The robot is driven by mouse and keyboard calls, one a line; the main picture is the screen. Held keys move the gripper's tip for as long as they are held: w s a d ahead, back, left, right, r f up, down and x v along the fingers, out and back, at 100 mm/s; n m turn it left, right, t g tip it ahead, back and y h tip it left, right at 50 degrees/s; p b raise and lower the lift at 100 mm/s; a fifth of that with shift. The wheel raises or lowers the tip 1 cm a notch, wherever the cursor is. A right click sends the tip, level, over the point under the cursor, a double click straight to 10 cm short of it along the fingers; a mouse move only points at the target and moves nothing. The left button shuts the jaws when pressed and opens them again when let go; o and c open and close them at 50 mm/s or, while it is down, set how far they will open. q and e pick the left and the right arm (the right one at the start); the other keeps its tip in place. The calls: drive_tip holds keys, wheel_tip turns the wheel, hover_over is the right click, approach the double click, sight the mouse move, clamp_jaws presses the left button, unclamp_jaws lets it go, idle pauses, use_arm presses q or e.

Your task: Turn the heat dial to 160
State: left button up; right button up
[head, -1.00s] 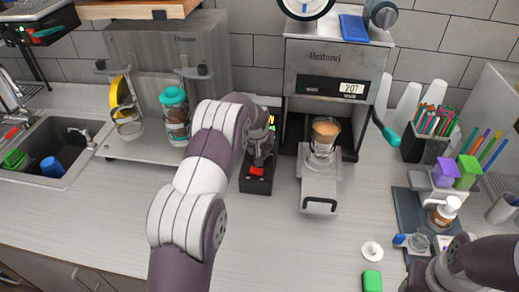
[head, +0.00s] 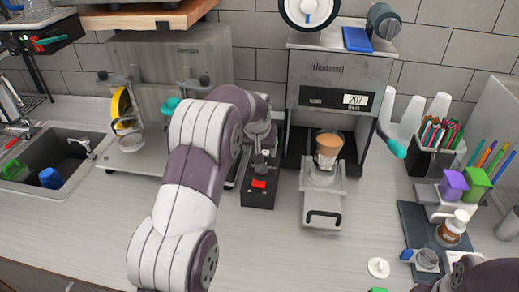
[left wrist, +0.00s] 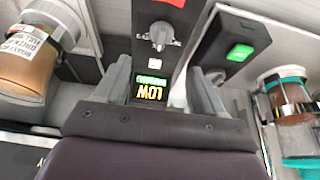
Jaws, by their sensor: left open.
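The heat dial, a grey knob (left wrist: 158,35), sits on a black control box in the left wrist view. The box (head: 257,198) also shows in the head view, with a red switch at its near end. In the head view my left gripper (head: 262,140) is over the box's far part, partly hidden by my arm. My right gripper is not visible; only a piece of arm shows at bottom right.
The sealer (head: 338,75) stands right of the box, its display reading about 207. A filled cup (head: 328,150) stands in its tray (head: 323,203), close by. Another black box with a green lit switch (left wrist: 240,52) shows in the wrist view.

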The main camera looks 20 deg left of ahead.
use_arm(q)
drive_tip(key=v, duration=0.3)
drive_tip(key=shift+s+r, duration=0.1)
drive_tip(key=shift+r, duration=0.1)
drive_tip(key=s+d+f+m+g, duration=0.1)
drive_tip(key=s+d+f, duration=0.2)
drive_tip(key=s, duration=1.1)
drive_tip(key=s+d+f+m+g+h, duration=0.1)
drive_tip(key=s+d+f, duration=0.3)
drive_tip(key=s, duration=1)
drive_tip(key=d+m+g+b, duration=0.1)
drive_tip(key=d, duration=0.2)
drive_tip(key=shift+s+f, duration=0.25)
drive_tip(key=shift+s, duration=0.05)
